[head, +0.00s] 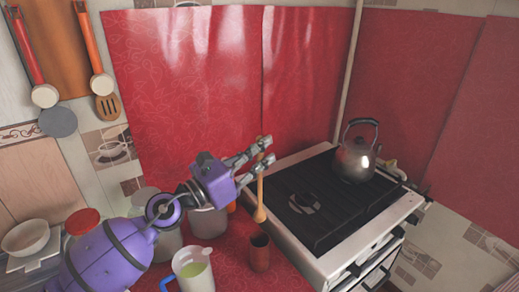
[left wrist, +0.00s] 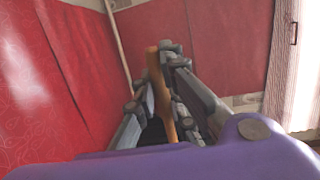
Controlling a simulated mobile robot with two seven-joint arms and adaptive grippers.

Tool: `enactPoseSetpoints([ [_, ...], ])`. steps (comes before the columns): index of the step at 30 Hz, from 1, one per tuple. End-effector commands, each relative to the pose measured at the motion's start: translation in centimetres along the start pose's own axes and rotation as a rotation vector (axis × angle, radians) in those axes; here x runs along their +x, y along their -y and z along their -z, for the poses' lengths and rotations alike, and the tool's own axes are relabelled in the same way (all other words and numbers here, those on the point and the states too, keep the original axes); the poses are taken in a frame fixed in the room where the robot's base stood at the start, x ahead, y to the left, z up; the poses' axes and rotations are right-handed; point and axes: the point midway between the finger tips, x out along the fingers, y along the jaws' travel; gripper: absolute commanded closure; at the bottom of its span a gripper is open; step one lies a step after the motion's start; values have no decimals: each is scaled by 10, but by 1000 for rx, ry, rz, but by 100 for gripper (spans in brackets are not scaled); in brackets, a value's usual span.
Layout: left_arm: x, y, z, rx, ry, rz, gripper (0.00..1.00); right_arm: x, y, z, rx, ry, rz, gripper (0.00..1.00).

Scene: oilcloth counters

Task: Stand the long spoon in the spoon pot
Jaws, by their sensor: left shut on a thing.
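My left gripper (head: 264,152) reaches in from the left above the counter, shut on the wooden long spoon (head: 261,193). The spoon hangs nearly upright, with its rounded bowl end down and its handle between the fingers. In the left wrist view the spoon handle (left wrist: 161,95) shows between the finger pads of my left gripper (left wrist: 156,76). The reddish-brown pot (head: 260,255), which looks like the spoon pot, stands on the red counter below the spoon. In the head view the spoon's bowl is just above its rim, apart from it. My right gripper is not in view.
A stove (head: 320,205) with a kettle (head: 355,160) stands right of the pot. A measuring jug (head: 193,272) with pale green contents and a grey container (head: 208,223) stand to the left. A white bowl (head: 26,238) sits at far left. Red oilcloth (head: 190,90) covers the back wall.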

Motion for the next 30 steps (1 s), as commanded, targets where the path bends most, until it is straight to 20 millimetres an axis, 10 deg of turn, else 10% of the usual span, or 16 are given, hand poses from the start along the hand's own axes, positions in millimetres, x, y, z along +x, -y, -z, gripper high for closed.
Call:
enactPoseSetpoints([
  [30,-19,1,85,-6,-4,-2,100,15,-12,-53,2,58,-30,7],
])
